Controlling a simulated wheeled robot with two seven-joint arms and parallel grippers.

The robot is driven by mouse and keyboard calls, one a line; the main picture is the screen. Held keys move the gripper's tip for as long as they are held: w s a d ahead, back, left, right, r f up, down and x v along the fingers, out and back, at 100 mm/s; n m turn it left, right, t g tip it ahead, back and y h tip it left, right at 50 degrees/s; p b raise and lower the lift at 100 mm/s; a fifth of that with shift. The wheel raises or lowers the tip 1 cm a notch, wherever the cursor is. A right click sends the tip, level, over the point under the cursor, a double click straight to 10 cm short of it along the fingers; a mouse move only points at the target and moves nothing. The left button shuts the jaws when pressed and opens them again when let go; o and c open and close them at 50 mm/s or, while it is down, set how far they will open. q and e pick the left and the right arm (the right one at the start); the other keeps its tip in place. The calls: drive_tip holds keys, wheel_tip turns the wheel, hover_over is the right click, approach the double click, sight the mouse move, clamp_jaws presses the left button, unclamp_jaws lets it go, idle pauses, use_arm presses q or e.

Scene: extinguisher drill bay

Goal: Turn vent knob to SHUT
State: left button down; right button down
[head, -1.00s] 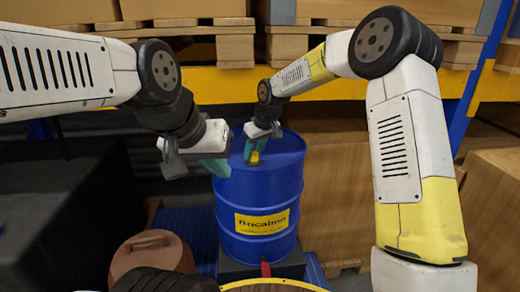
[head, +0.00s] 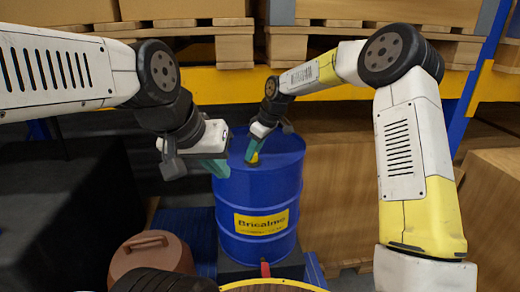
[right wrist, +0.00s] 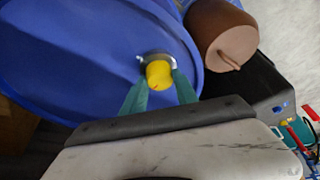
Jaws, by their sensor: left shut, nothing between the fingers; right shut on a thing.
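A blue drum (head: 258,192) stands upright with a yellow label on its side. The yellow vent knob (head: 254,158) sits on the drum's top. My right gripper (head: 254,152) is shut on the knob from above. In the right wrist view, the knob (right wrist: 158,73) is between the two teal fingertips, in front of a small metal fitting (right wrist: 158,58) on the drum top. I cannot read any SHUT marking or tell the knob's setting. My left gripper (head: 217,168) is shut and empty, at the left of the drum in the head view.
A brown lidded container (head: 152,252) with a handle stands left of the drum. A dark block (head: 65,205) is at the left. Cardboard boxes (head: 345,190) stand behind and right. A yellow shelf beam (head: 335,88) with loaded pallets runs across the back.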

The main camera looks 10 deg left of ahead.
drive_tip(key=c, duration=1)
unclamp_jaws()
drive_tip(key=shift+o, duration=0.2)
drive_tip(key=v, duration=0.7)
drive_tip(key=shift+r, duration=0.3)
drive_tip(key=shift+d, duration=0.15)
